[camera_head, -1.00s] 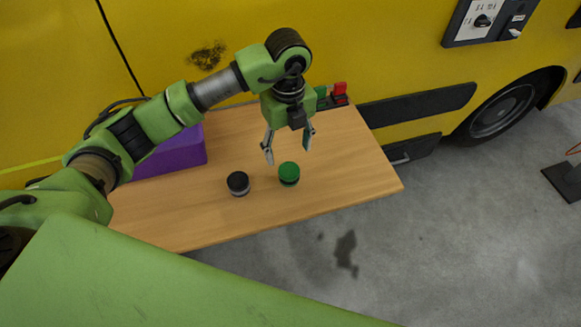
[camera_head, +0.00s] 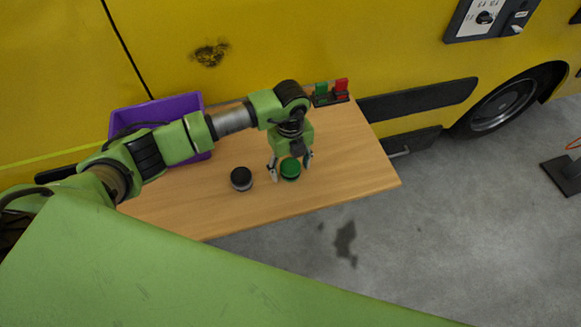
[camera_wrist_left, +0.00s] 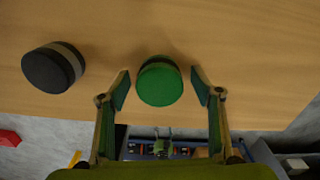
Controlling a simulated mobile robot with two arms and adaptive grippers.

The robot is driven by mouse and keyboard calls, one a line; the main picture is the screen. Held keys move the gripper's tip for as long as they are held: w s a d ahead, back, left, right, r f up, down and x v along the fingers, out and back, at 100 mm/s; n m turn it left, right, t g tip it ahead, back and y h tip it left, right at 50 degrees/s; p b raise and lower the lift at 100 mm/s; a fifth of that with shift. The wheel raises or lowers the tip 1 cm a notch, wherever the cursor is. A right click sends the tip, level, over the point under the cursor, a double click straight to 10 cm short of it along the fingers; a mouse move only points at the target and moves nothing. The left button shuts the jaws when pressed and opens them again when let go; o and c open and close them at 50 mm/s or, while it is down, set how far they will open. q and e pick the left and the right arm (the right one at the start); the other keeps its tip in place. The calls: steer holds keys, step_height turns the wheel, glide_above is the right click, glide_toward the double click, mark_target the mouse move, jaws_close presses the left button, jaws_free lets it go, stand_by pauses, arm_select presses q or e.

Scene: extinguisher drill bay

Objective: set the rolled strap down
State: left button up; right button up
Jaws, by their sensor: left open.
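In the left wrist view the green roll (camera_wrist_left: 159,83) sits between the two fingers. My left gripper (camera_head: 290,172) is open and lowered around it, with one finger on each side. In the left wrist view my left gripper (camera_wrist_left: 160,82) shows a gap between each fingertip and the roll. A black roll (camera_head: 241,179) with a grey band stands to its left, apart from it; it also shows in the left wrist view (camera_wrist_left: 52,68). My right gripper is out of view.
A purple bin (camera_head: 187,104) stands at the table's back left, partly behind my left arm. A small holder with green and red pieces (camera_head: 331,95) is at the back right. The yellow vehicle (camera_head: 330,40) closes off the back. The table's right part is clear.

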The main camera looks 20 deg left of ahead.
arm_select(q)
steer(key=shift+r, duration=0.1)
steer(key=c, duration=1.4)
steer(key=shift+o, duration=0.2)
